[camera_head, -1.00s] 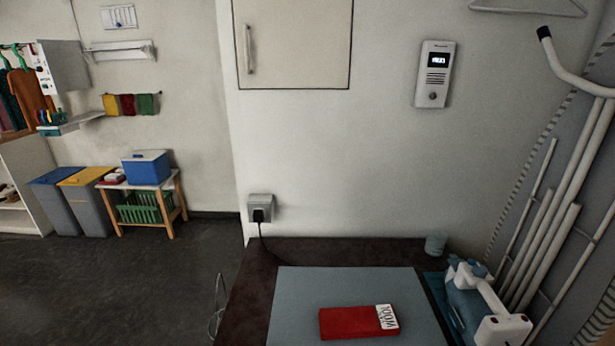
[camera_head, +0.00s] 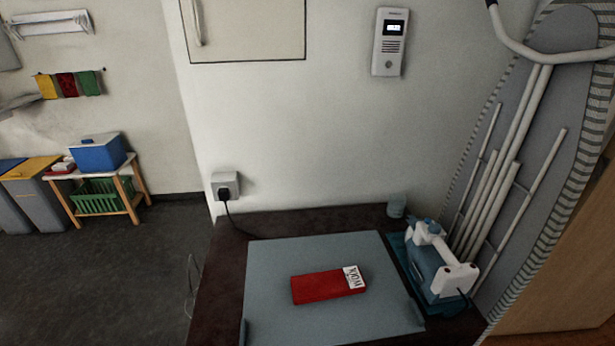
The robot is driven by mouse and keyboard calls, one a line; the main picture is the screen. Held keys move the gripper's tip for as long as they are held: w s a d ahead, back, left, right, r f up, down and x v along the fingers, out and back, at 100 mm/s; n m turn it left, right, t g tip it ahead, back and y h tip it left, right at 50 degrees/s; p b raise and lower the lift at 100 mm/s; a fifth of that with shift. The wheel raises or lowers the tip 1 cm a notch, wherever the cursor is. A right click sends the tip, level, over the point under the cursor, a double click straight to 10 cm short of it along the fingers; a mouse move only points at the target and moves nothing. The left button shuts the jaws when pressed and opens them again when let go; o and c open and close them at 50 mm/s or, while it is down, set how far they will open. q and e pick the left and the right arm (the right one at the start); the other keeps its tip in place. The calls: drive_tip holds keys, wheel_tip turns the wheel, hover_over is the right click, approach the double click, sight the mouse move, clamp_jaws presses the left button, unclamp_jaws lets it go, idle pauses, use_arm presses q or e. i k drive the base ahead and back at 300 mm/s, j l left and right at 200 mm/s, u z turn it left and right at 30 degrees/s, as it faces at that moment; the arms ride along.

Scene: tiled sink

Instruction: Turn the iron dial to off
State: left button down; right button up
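A blue and white iron (camera_head: 438,266) stands at the right end of the dark counter, on a teal base (camera_head: 403,253). Its white handle faces up and toward me. Its dial is too small to make out, so I cannot tell its setting. A dark cord shows by the iron's near end. Neither of my grippers is in view.
A grey-blue mat (camera_head: 275,270) lies left of the iron, with a folded red cloth labelled wool (camera_head: 322,286) on it. A small cup (camera_head: 397,206) stands behind the iron. A plugged wall socket (camera_head: 226,186) is at left. A folded ironing board (camera_head: 540,150) leans at right.

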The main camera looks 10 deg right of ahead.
sight(434, 228)
drive_tip(key=z, duration=1.25)
drive_tip(key=i+l+u, duration=0.2)
drive_tip(key=k, duration=0.1)
